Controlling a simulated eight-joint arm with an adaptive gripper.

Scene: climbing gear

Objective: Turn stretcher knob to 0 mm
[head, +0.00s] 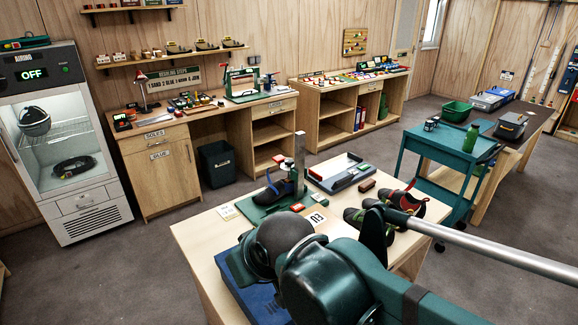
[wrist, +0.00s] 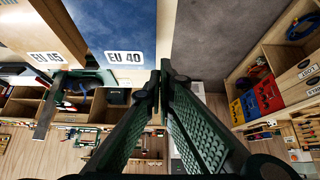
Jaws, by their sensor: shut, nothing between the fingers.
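A bench device with a green base (head: 268,203), an upright grey metal post and a dark shoe on it stands on the near table; I take it to be the stretcher. Small red and dark parts lie around its base, and I cannot make out which is the knob or its setting. What looks like the same device (wrist: 45,118) shows tilted at the left of the wrist view. My gripper (wrist: 160,82) has its fingertips together with nothing between them, apart from the device. In the head view my arm covers the near table's front, and the fingertips cannot be made out.
The near table (head: 205,235) also holds a grey tray-like tool (head: 340,172) and climbing shoes (head: 400,203) close to my arm. A teal cart (head: 425,155) stands to the right. EU 40 (wrist: 125,57) and EU 45 labels show in the wrist view. Floor is clear on the left.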

